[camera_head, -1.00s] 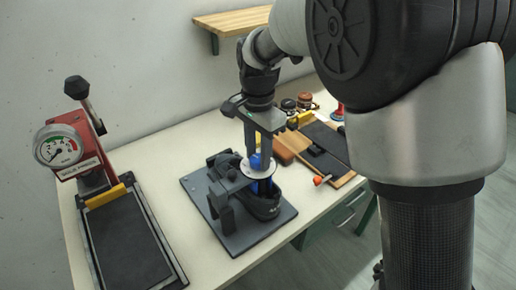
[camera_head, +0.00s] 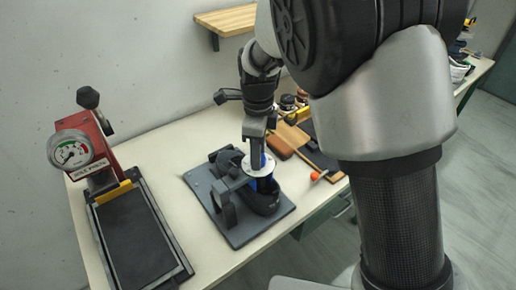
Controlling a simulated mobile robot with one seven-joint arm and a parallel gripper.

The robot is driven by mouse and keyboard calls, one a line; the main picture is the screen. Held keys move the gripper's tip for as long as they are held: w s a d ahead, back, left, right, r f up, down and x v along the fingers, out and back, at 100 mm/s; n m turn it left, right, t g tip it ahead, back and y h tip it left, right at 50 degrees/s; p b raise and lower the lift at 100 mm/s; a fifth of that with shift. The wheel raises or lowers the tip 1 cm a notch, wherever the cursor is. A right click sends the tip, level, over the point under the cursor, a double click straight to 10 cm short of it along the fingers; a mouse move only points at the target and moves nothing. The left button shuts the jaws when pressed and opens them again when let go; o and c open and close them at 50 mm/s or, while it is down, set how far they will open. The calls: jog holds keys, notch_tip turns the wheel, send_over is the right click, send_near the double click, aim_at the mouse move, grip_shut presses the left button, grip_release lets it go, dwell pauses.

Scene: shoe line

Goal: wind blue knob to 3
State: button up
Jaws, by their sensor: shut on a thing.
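The blue knob (camera_head: 266,161) stands on top of a dark shoe-holding fixture, above a white dial disc (camera_head: 252,167). My gripper (camera_head: 259,158) points straight down from above and is shut on the blue knob; its fingers hide much of the knob. A blue part (camera_head: 264,184) shows below the disc. The fixture is on a grey base plate (camera_head: 246,232) on the table. The numbers on the disc are too small to read.
A red press with a round gauge (camera_head: 70,150) and dark bed (camera_head: 133,235) stands at left. An orange-tipped tool (camera_head: 316,176), brown blocks (camera_head: 290,138) and small jars lie at the back right. A wooden shelf (camera_head: 226,21) is on the wall. Bare tabletop lies between press and fixture.

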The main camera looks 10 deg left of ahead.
jog(key=shift+m+p, duration=0.5)
jog(key=shift+m, duration=0.5)
jog(key=o, duration=1.1)
jog(key=shift+c, duration=0.2)
notch_tip(320, 180, up, 18)
jog(key=shift+f, duration=0.25)
jog(key=shift+d, duration=0.15)
